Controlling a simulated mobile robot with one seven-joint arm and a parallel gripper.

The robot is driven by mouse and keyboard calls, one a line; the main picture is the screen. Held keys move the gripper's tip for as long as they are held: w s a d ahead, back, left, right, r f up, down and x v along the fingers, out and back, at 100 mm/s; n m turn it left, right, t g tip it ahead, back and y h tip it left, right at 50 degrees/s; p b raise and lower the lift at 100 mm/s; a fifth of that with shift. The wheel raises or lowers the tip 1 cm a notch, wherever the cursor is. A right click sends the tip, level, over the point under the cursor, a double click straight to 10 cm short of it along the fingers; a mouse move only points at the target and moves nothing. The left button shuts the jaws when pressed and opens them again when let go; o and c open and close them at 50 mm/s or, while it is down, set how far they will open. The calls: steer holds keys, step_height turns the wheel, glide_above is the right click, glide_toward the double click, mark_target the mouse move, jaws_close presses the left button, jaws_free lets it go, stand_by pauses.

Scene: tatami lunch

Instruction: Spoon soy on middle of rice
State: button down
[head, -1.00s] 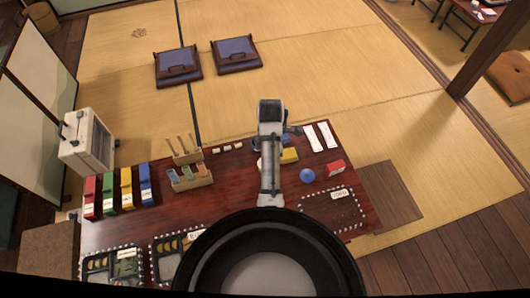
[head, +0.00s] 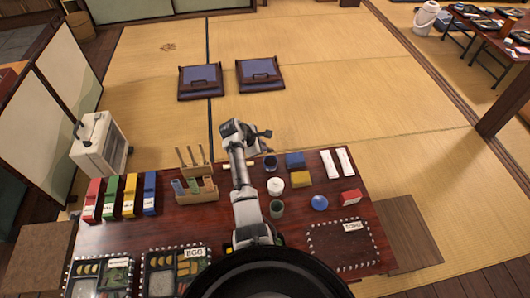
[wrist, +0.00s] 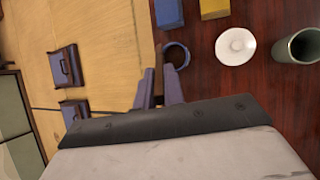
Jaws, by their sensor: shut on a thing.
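My gripper (wrist: 160,88) is shut on a thin brown stick-like thing (wrist: 158,66), perhaps the spoon's handle; its far end is hard to make out. In the head view my gripper (head: 264,133) is beyond the table's far edge, left of and above the dark blue cup. That cup (head: 270,164) holds something dark, possibly the soy; in the wrist view the cup (wrist: 178,55) shows just right of the fingers. Two bento boxes lie at the near left, with pale patches, likely rice (head: 160,284), in their near parts. Their near ends are partly cut off or hidden.
A white lidded pot (head: 274,187), a green cup (head: 276,209), blue (head: 295,160) and yellow (head: 300,179) blocks stand near the dark cup. A wooden rack (head: 197,192) stands left of my arm. The dotted TOFU area (head: 340,245) at right is empty.

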step_height(320, 180, down, 6)
steer(key=b, duration=0.7)
steer(key=shift+f, duration=0.8)
stand_by(1.1)
steer(key=shift+s+f, duration=0.1)
stand_by(1.8)
step_height(320, 180, up, 7)
steer(key=p, duration=0.8)
stand_by(0.8)
